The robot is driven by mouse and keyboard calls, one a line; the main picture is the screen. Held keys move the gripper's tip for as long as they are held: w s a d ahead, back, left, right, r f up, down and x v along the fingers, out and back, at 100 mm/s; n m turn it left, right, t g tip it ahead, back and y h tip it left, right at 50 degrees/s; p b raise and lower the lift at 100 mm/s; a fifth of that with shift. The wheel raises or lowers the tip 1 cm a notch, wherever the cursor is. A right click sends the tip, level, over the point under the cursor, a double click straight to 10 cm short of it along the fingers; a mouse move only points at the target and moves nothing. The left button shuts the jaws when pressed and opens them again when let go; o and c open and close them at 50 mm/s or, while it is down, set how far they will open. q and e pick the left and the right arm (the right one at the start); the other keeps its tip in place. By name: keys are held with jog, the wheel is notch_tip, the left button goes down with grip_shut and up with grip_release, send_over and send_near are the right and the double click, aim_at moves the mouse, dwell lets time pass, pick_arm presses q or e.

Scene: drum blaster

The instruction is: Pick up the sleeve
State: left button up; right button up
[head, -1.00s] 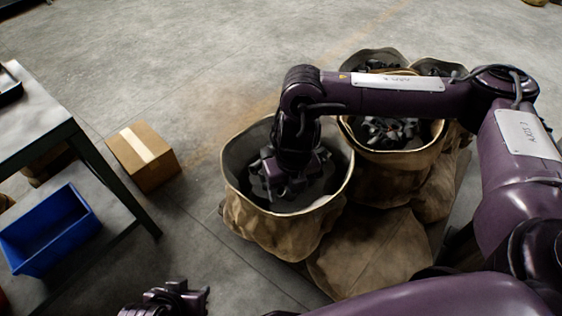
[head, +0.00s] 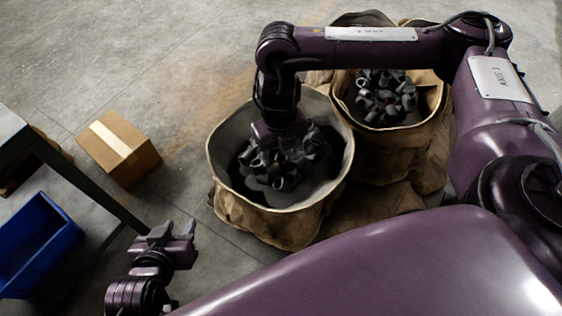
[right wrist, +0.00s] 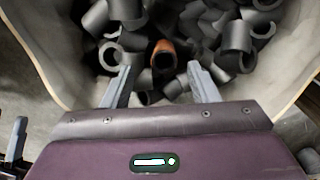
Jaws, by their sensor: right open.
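Many dark grey sleeves (head: 285,172) lie piled in a round, open-topped tan sack (head: 225,190) in the head view. In the right wrist view, one sleeve with an orange-brown inside (right wrist: 163,50) lies between and just beyond the fingertips, among grey ones (right wrist: 238,42). My right gripper (right wrist: 158,78) reaches down into the sack. Its two fingers are apart and hold nothing. In the head view its fingertips are hard to make out against the dark pile. My left gripper (head: 172,232) is at the lower left, away from the sack, with its fingers apart and empty.
A second sack (head: 440,100) with dark sleeves stands behind right, close to the first. A cardboard box (head: 120,150), a blue bin (head: 35,245) and a table (head: 12,125) are on the left. Floor between box and sack is clear.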

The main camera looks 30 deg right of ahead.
aim_at(281, 158)
jog(key=shift+w+d+f+b, duration=0.15)
jog(key=shift+f+b, duration=0.2)
jog(key=shift+f, duration=0.2)
jog(key=shift+d+f+b, duration=0.1)
jog(key=shift+f+b, duration=0.25)
jog(key=shift+f, duration=0.2)
notch_tip(281, 158, down, 2)
jog(key=shift+f+b, duration=0.15)
jog(key=shift+b, duration=0.55)
pick_arm(q)
jog(key=w+r+t+h, duration=0.2)
jog(key=r+t, duration=0.3)
jog(key=r, duration=0.5)
jog(key=w+r+t+h, duration=0.2)
jog(key=w+r+t, duration=0.2)
jog(key=r, duration=0.7)
jog(key=shift+d+r+t, duration=0.15)
jog(key=shift+r+t, duration=0.05)
jog(key=shift+t, duration=0.8)
pick_arm(e)
jog(key=c, duration=1.1)
pick_arm(q)
jog(key=shift+w, duration=0.1)
